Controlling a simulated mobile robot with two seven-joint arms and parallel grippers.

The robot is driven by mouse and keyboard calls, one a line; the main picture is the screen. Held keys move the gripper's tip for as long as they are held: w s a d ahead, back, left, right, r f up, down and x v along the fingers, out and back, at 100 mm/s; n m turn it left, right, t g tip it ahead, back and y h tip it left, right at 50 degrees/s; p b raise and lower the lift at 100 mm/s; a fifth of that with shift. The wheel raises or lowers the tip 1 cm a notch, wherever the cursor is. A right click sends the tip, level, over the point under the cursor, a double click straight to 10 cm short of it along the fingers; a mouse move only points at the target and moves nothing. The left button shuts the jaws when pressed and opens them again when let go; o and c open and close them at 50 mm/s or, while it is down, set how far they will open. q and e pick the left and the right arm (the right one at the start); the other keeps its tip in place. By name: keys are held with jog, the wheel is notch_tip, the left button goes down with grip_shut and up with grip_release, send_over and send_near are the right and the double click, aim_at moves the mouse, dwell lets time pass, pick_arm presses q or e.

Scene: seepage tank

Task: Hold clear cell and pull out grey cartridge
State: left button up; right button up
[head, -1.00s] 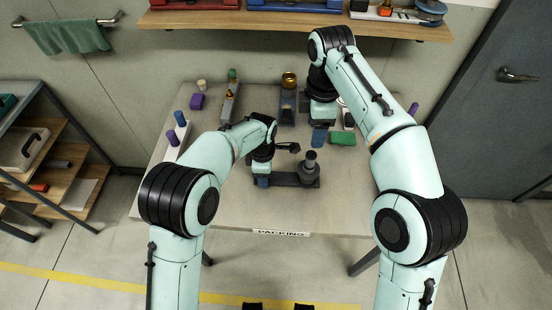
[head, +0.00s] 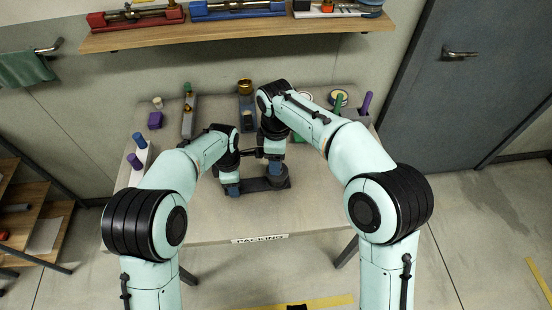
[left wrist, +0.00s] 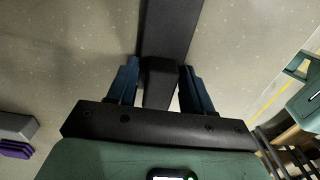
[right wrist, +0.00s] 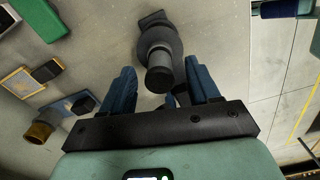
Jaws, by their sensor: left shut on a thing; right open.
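The cell (right wrist: 163,38) looks dark grey and rounded in the right wrist view, standing on a long dark base (head: 256,185). The grey cartridge (right wrist: 158,78) is a cylinder rising from it, its end facing the camera. My left gripper (left wrist: 159,68) is shut on a dark block (left wrist: 160,88) on the base, in the left wrist view; in the head view it is at the base's left end. My right gripper (right wrist: 159,66) is open above the cell, its fingers on either side of the cartridge. Contact cannot be told. In the head view my right gripper (head: 275,163) partly hides cell and cartridge.
Behind stand a purple block (head: 154,120), a green-topped grey item (head: 188,112) and a brass cup (head: 245,86). A green block (right wrist: 38,18) shows in the right wrist view. The table's front (head: 215,228) is clear. A shelf (head: 230,30) hangs above.

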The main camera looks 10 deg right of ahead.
jog(key=shift+f, duration=0.8)
grip_shut()
jog(key=shift+r, duration=0.3)
dwell(1.7)
